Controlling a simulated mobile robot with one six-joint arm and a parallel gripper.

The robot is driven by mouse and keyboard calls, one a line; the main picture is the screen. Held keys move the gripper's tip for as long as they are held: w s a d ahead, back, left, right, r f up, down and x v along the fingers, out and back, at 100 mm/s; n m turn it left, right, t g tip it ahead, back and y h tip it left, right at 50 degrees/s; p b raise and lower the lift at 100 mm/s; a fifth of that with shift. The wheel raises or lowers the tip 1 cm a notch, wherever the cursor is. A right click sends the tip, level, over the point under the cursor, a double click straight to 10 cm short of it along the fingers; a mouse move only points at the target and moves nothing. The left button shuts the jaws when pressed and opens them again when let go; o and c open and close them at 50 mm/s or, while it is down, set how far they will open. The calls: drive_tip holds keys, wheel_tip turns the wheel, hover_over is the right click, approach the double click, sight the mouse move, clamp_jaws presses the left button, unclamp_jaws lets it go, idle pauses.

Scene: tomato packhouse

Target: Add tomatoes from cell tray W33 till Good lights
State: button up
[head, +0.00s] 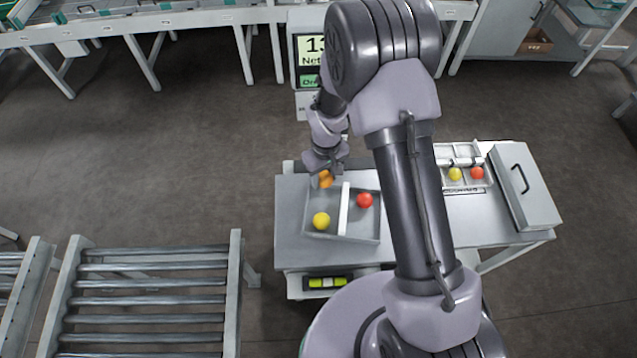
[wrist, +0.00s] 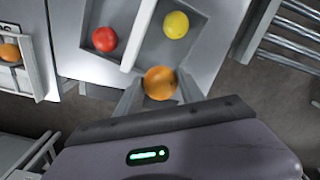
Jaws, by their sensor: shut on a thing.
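My gripper (head: 326,176) is shut on an orange tomato (wrist: 160,83), at the far left part of a grey two-compartment tray (head: 349,238). Whether the tomato touches the tray is unclear. A white divider (head: 344,208) parts the tray. A yellow tomato (head: 321,220) lies in the left compartment and a red tomato (head: 364,200) in the right. A white cell tray (head: 487,182) at the right holds a yellow tomato (head: 455,174) and a red tomato (head: 477,173); its label is unreadable. A display (head: 310,50) shows "13" and "Net", partly hidden by my arm.
Both trays stand on a grey bench (head: 290,240). A roller conveyor (head: 150,300) stands at the lower left. The floor between conveyor and bench is clear.

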drive_tip(key=shift+d+f+b, duration=0.2)
drive_tip(key=shift+f+b, duration=0.2)
drive_tip(key=shift+f, duration=0.2)
drive_tip(key=b, duration=0.6)
hover_over(326, 200)
wheel_tip(326, 200, down, 8)
drive_tip(key=shift+f+b, duration=0.45)
drive_tip(key=shift+f, duration=0.15)
drive_tip(key=o, duration=1)
drive_tip(key=c, duration=0.3)
drive_tip(key=shift+r, duration=0.1)
drive_tip(key=shift+r+p, duration=2.35)
drive_tip(key=shift+r, duration=1.05)
